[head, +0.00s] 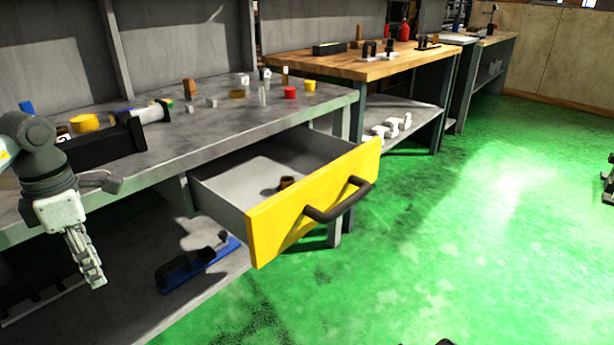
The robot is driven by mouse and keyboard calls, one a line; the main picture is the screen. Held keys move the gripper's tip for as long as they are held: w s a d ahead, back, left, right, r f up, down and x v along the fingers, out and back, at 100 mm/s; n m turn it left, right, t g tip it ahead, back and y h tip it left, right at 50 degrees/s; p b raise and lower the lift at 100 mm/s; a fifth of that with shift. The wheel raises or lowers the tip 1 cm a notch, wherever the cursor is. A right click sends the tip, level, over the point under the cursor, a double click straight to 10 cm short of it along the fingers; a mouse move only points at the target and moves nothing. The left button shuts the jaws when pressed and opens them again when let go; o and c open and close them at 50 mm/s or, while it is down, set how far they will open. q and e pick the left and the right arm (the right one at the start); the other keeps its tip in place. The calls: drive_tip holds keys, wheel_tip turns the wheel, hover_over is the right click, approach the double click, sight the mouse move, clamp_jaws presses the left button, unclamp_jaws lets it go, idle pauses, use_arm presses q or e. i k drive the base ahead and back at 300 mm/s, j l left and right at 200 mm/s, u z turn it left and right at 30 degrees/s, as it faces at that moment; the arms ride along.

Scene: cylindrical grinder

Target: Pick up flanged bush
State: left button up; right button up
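A small brown, bronze-like part (286,182), which looks like the flanged bush, lies inside the open yellow-fronted drawer (315,205). It is small in the view, and the drawer front hides its lower part. My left gripper (92,272) hangs pointing down at the left, in front of the grey bench edge. It is well to the left of the drawer and apart from the brown part. Its fingers are seen nearly side-on, so their opening does not show. I see nothing held in it.
The grey bench (215,125) carries several small parts, including a red one (290,92) and a brass-coloured ring (237,93). A black box-like fixture (105,150) stands near my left arm. The drawer's black handle (340,203) juts out.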

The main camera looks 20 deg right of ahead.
sight(285, 182)
drive_tip(key=i+l, duration=0.15)
drive_tip(key=l, duration=0.2)
drive_tip(key=i+l+z, duration=0.1)
drive_tip(key=l, duration=0.25)
drive_tip(key=i+l+z, duration=0.1)
drive_tip(key=l, duration=0.25)
drive_tip(key=i+l+z, duration=0.1)
drive_tip(key=i+l, duration=0.45)
